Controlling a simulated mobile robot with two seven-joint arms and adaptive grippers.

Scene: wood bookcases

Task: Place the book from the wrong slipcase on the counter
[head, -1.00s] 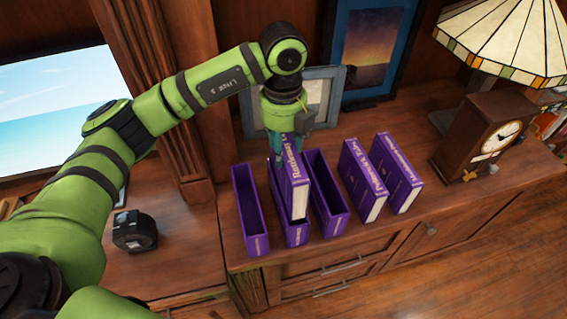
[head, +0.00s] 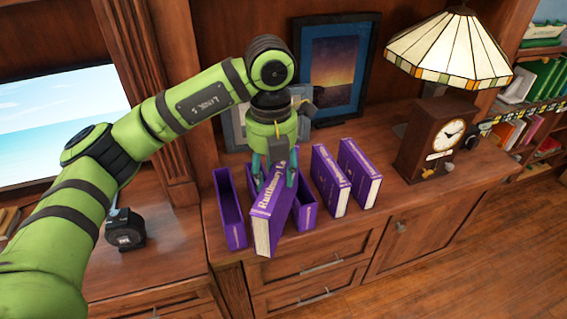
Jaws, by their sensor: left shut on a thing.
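My left gripper (head: 274,170) is shut on a purple book (head: 268,215) with a lettered spine and pale page edges. It holds the book tilted, over and in front of the slipcases. An empty purple slipcase (head: 232,233) stands at the left of the row. Another purple slipcase (head: 307,213) shows to the right of the held book, partly hidden by it. The middle slipcase is mostly hidden behind the book. Two more purple books (head: 329,182) (head: 360,174) stand upright to the right. All stand on the wooden counter (head: 400,201). My right gripper is not in view.
A clock (head: 436,138) and a stained-glass lamp (head: 451,48) stand at the right. Picture frames (head: 336,65) lean at the back. A black tape measure (head: 125,229) sits at the left. Bare counter lies between the right book and the clock.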

